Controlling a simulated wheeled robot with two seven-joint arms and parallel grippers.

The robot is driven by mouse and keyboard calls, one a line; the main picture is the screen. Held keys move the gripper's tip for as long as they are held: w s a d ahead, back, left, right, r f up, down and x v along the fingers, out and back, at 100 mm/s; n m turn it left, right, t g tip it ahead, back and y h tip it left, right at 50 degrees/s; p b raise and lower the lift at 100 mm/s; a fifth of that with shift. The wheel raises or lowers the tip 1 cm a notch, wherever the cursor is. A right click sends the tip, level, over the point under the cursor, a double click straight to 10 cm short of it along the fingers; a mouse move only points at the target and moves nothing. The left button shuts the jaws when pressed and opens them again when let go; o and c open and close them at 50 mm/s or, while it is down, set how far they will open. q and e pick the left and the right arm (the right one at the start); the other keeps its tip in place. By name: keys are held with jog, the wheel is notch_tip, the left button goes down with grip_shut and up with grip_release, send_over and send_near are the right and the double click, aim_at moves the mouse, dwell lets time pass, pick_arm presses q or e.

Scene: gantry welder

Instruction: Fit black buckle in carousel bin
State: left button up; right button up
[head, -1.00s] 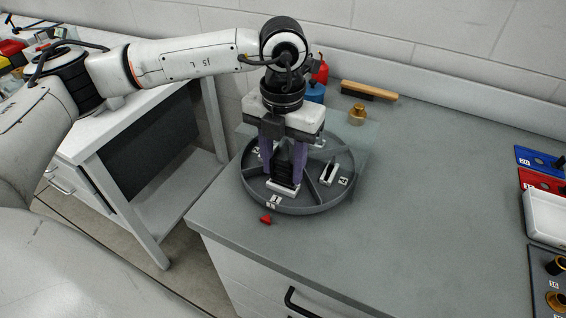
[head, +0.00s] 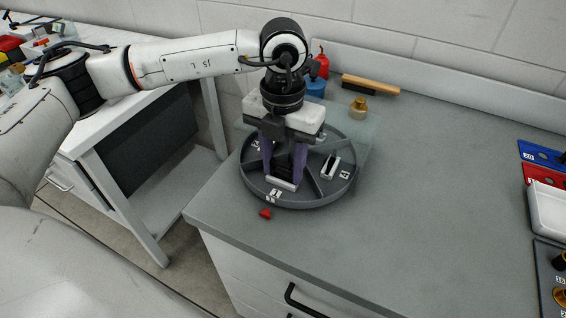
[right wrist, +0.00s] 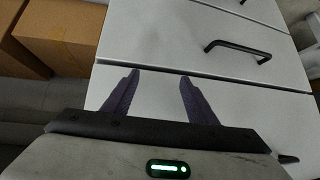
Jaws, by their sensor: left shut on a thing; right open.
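The carousel bin (head: 312,203) is a round grey tray with divided, numbered compartments near the counter's left front. My left gripper (head: 285,178) points down into its front compartment, shut on the black buckle (head: 284,163). The buckle is dark and mostly hidden between the purple fingers. A white piece (head: 284,184) shows just below it in that compartment; I cannot tell whether the buckle touches it. Another white holder with a dark slot (head: 331,166) stands in the right compartment. My right gripper (right wrist: 158,75) is open and empty in the right wrist view, before white drawers.
A red marker (head: 265,213) lies at the carousel's front rim. Behind it stand a brass weight (head: 358,107), a brush (head: 370,85) and a blue container (head: 315,88). A white tray (head: 545,212) is at the far right. The middle of the counter is clear.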

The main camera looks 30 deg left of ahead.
pick_arm(q)
jog(key=o, duration=1.1)
notch_tip(320, 180, up, 10)
jog(key=shift+f+b, duration=0.1)
jog(key=shift+b, duration=0.2)
jog(key=shift+r, duration=0.2)
